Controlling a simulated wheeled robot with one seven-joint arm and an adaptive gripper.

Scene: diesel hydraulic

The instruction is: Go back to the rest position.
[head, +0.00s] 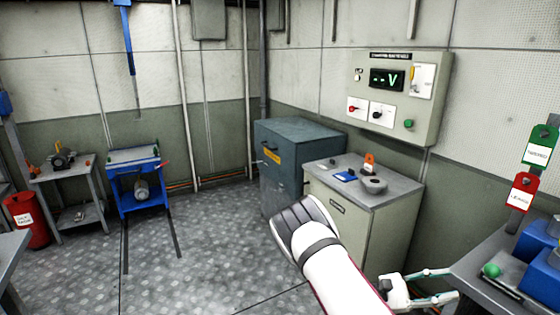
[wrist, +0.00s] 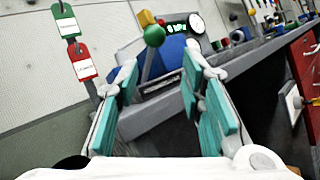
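My gripper (head: 452,283) is at the lower right of the head view, beside the left edge of the right-hand bench (head: 470,262). In the wrist view my gripper (wrist: 163,62) shows two teal-padded fingers spread apart with nothing between them. Beyond the fingers are a green ball knob (wrist: 155,36) and a blue unit with a round dial (wrist: 196,24). The green knob also shows on the bench in the head view (head: 491,270). I cannot judge the exact gap between fingers and bench. My white arm crosses the lower middle of the head view.
A cabinet (head: 345,215) with small items on top stands left of my gripper, below a wall control panel (head: 400,95). Green (head: 540,146) and red (head: 522,194) tags hang above the bench. A blue stand (head: 140,185) is at left. The floor (head: 205,240) in the middle is clear.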

